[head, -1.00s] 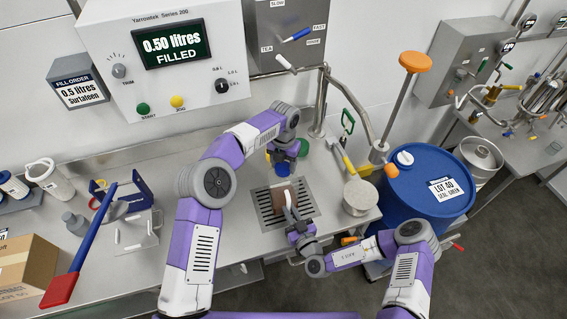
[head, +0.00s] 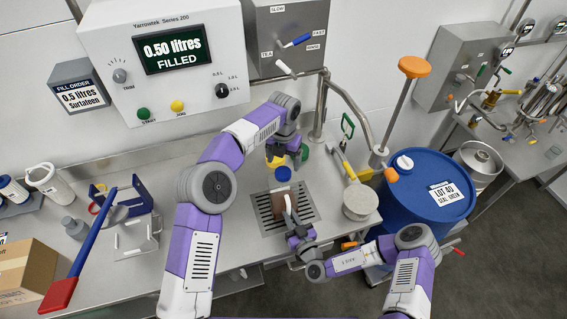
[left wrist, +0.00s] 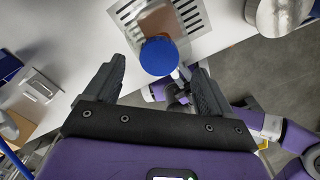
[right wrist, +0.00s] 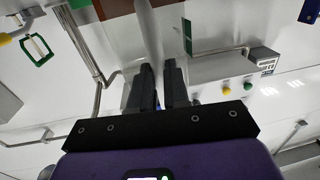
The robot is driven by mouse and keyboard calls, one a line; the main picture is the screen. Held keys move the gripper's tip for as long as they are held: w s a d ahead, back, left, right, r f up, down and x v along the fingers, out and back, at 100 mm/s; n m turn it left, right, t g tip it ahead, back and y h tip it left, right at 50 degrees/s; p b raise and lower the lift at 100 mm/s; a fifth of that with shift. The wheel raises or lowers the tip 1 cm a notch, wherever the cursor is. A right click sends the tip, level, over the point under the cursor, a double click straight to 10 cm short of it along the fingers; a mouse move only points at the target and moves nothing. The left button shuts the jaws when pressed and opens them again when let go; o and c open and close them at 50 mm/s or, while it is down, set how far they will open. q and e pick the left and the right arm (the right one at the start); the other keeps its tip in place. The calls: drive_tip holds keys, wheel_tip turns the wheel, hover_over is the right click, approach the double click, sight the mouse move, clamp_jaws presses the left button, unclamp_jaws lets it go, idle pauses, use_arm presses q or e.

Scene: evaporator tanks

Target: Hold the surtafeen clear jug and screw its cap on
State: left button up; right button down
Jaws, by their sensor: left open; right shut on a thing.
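The clear jug (head: 283,200), filled with brown liquid, stands on the drain grate. A blue cap (head: 282,173) shows at its top; the left wrist view shows this cap (left wrist: 158,56) over the jug, ahead of and between the fingers. I cannot tell how tightly it sits. My left gripper (head: 278,155) is open just above the cap, apart from it; its spread fingers (left wrist: 153,80) show in the left wrist view. My right gripper (head: 292,220) is shut on the jug's pale handle (right wrist: 149,35), in front of the jug.
The filling machine (head: 165,60) reads 0.50 litres, filled. A round pale block (head: 360,200) and a blue drum (head: 425,190) stand to the right. A red-ended blue bar (head: 80,255) and a cardboard box (head: 25,270) lie left.

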use_arm(q)
drive_tip(key=shift+c, duration=0.4)
drive_tip(key=n, duration=0.5)
drive_tip(key=shift+s+n, duration=0.1)
drive_tip(key=shift+n, duration=0.3)
drive_tip(key=n, duration=0.5)
drive_tip(key=shift+s+r+n, duration=0.1)
drive_tip(key=shift+r+n, duration=0.05)
drive_tip(key=shift+n, duration=0.25)
drive_tip(key=n, duration=0.9)
drive_tip(key=shift+r+n, duration=0.25)
drive_tip(key=shift+n, duration=0.15)
drive_tip(key=n, duration=0.6)
drive_tip(key=shift+s+r, duration=0.1)
drive_tip(key=shift+r, duration=0.15)
drive_tip(key=n, duration=0.5)
drive_tip(key=shift+r+n, duration=0.3)
drive_tip(key=shift+n, duration=0.1)
drive_tip(key=n, duration=0.5)
drive_tip(key=shift+a+r+n, duration=0.1)
drive_tip(key=shift+r+n, duration=0.2)
drive_tip(key=shift+n, duration=0.1)
drive_tip(key=n, duration=0.5)
drive_tip(key=shift+r, duration=0.3)
